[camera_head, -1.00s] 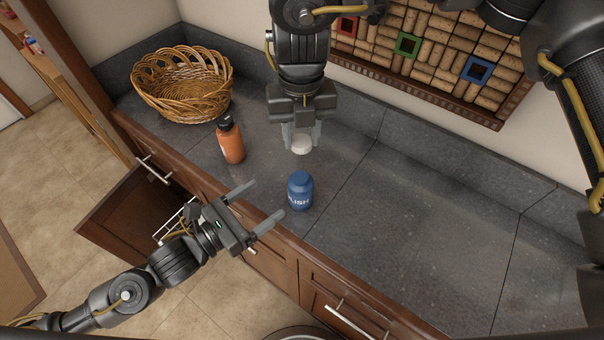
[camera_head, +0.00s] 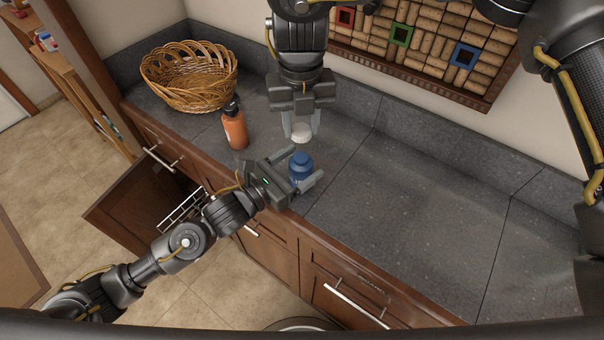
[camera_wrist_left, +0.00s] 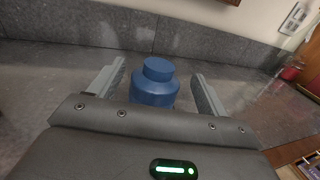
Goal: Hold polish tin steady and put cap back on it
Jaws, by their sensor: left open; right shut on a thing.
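The blue polish tin (camera_head: 301,167) stands upright on the counter near its front edge, without the white cap. My left gripper (camera_head: 301,168) is open, with its fingers on either side of the tin. In the left wrist view the tin (camera_wrist_left: 155,84) stands between the two fingers, with a gap visible at each side; its lower part is hidden by the gripper body. My right gripper (camera_head: 301,126) points down from above, shut on the white cap (camera_head: 301,133), held behind and above the tin in the head view.
An orange bottle (camera_head: 235,128) with a black top stands left of the tin. A wicker basket (camera_head: 190,78) sits at the back left. The counter to the right (camera_head: 420,200) is clear.

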